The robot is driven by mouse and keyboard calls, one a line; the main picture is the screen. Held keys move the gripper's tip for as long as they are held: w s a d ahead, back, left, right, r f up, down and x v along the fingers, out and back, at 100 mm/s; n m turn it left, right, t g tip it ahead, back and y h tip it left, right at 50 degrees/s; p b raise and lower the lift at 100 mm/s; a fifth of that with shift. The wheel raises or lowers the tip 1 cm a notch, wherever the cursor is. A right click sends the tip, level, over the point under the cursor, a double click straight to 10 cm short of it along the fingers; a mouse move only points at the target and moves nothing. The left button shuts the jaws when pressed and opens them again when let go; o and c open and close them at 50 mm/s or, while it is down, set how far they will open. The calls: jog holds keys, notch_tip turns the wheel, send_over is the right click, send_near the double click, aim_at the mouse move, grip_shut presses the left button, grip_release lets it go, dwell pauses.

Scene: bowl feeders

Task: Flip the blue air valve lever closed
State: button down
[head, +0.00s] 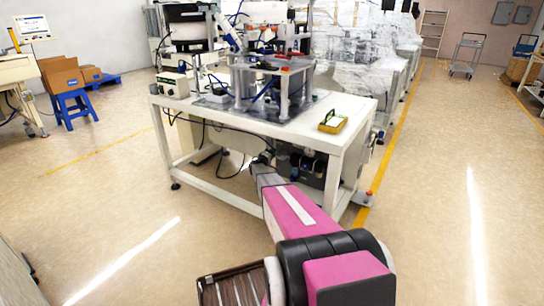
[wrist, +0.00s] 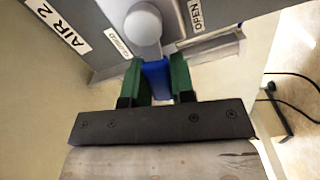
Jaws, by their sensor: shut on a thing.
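The blue valve lever (wrist: 156,80) shows in the wrist view between the two green fingers of my gripper (wrist: 157,82). The fingers are shut on it from both sides. A pale round knob or hub (wrist: 142,25) sits just above the lever on a grey panel (wrist: 100,40). The panel has an "AIR 2" label (wrist: 65,28) at left, an "OPEN" label (wrist: 196,15) at right and a small, partly unreadable label (wrist: 118,40) near the hub. In the head view my arm reaches under the white table; the gripper and lever are hidden there.
The white table (head: 230,128) carries feeder equipment (head: 270,80) and a yellow tray (head: 333,122). Dark machinery (head: 300,168) sits beneath it, close to my arm. Dark cables (wrist: 290,90) hang at right in the wrist view. The floor (head: 110,190) at left is clear.

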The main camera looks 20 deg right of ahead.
jog(key=shift+r+m, duration=0.1)
jog(key=shift+m, duration=0.2)
jog(key=c, duration=1)
grip_release()
jog(key=shift+o, duration=0.2)
jog(key=v, duration=1.1)
jog(key=shift+d, duration=0.1)
